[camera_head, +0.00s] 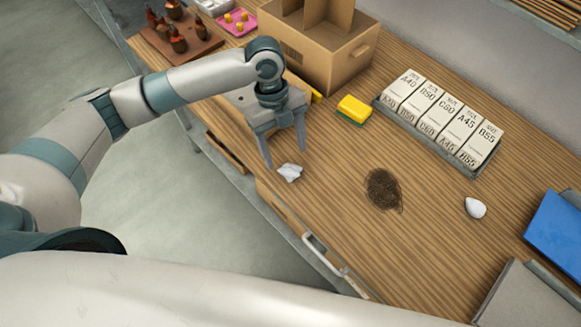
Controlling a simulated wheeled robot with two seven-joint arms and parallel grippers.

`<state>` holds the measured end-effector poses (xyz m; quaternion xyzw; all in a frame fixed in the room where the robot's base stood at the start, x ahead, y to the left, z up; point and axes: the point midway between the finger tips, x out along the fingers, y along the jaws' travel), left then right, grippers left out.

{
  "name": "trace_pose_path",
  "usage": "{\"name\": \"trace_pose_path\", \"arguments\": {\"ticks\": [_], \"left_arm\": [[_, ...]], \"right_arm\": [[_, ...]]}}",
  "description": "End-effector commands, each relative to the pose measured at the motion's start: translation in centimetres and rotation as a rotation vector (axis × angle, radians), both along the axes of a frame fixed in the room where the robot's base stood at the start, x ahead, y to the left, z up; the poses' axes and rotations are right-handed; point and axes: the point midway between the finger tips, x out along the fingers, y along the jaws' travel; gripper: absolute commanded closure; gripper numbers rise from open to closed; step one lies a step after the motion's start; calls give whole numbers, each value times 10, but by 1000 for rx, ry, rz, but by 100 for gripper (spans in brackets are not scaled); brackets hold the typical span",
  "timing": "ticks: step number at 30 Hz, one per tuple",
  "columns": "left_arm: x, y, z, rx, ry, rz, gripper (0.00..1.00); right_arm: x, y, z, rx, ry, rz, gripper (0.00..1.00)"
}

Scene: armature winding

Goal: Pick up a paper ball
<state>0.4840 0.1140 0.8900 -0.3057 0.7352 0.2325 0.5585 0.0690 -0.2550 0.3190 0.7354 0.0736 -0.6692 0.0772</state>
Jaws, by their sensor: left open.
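A crumpled white paper ball (290,172) lies on the wooden bench (335,215) near its front edge. My left gripper (286,156) is open and points down, with its fingertips just behind and beside the paper ball. Its jaws look empty. I cannot tell whether a fingertip touches the ball. My right gripper does not show.
A yellow and green sponge (354,108), a cardboard box (330,60) and a tray of labelled boxes (437,120) stand behind. A dark tangle of wire (383,190) and a small white rounded object (475,208) lie to the right. A blue item (556,230) is at the far right.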

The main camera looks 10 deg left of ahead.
Motion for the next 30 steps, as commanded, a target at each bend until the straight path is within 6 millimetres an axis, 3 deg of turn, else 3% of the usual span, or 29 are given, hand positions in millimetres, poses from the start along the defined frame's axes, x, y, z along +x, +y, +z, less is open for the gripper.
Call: {"name": "trace_pose_path", "arguments": {"ticks": [14, 21, 30], "left_arm": [[-1, -2, -5, -1, 1, 1, 35], [-6, -9, -28, 2, 5, 1, 35], [-9, -13, -52, 1, -2, 1, 35]], "right_arm": [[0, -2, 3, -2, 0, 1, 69], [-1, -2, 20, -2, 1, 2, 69], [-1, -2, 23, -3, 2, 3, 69]]}}
